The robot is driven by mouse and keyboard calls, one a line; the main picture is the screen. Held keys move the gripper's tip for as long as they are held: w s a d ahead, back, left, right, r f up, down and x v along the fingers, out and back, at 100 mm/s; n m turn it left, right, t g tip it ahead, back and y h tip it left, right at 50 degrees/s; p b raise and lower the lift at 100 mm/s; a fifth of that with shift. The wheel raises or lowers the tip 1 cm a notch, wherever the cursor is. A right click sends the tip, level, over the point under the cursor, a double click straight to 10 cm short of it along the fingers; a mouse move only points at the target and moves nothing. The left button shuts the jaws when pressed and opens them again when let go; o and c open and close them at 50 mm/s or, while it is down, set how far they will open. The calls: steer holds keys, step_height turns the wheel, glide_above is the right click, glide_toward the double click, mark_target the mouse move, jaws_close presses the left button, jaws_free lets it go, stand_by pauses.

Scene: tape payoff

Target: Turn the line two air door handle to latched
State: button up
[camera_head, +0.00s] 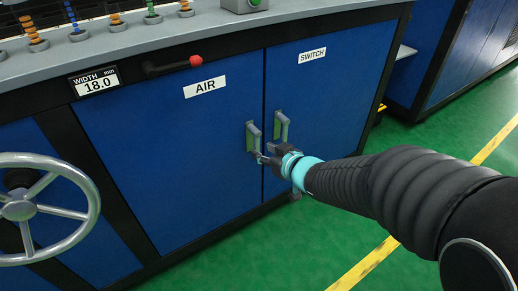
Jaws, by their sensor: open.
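The blue air door (170,150) carries an AIR label (205,87) and looks shut. Its grey handle (252,134) is upright near the door's right edge. My gripper (262,157) is at the lower end of this handle, with its fingers small in the picture and open. I cannot tell whether they touch the handle. My arm comes in from the lower right and hides part of the neighbouring door.
The switch door (330,95), with a similar grey handle (282,127), is just to the right. A black lever with a red knob (196,61) juts out above the air door. A grey handwheel (20,209) is at the left. Green floor (330,240) is clear in front.

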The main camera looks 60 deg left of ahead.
steer(key=v, duration=0.7)
steer(key=shift+d, duration=0.2)
steer(key=w+d+f+m+t+h, duration=0.2)
steer(key=w+d+f+t+h, duration=0.25)
steer(key=w+d+f, duration=0.25)
steer(key=w+d+r+m+t+h+p, duration=0.1)
steer(key=w+d+r+m+h, duration=0.15)
steer(key=d, duration=0.75)
steer(key=w+d+r+m+t+h+p, duration=0.1)
steer(key=w+d+r+m+h, duration=0.2)
steer(key=d, duration=0.7)
steer(key=s+d+r+m+h+p, duration=0.1)
steer(key=d+r+m, duration=0.3)
steer(key=d, duration=0.6)
steer(key=s+d+r+m+h+p, duration=0.1)
steer(key=d+r+m, duration=0.3)
steer(key=d, duration=0.7)
steer(key=s+d+r+m+h+p, duration=0.1)
steer(key=s+d+r+m+p, duration=0.1)
steer(key=d+r, duration=0.4)
steer(key=s+d+m, duration=0.1)
steer(key=d+m, duration=0.1)
steer(key=d, duration=0.3)
steer(key=shift+s+d+r, duration=0.2)
steer(key=shift+s+d, duration=0.05)
steer(key=shift+s, duration=0.1)
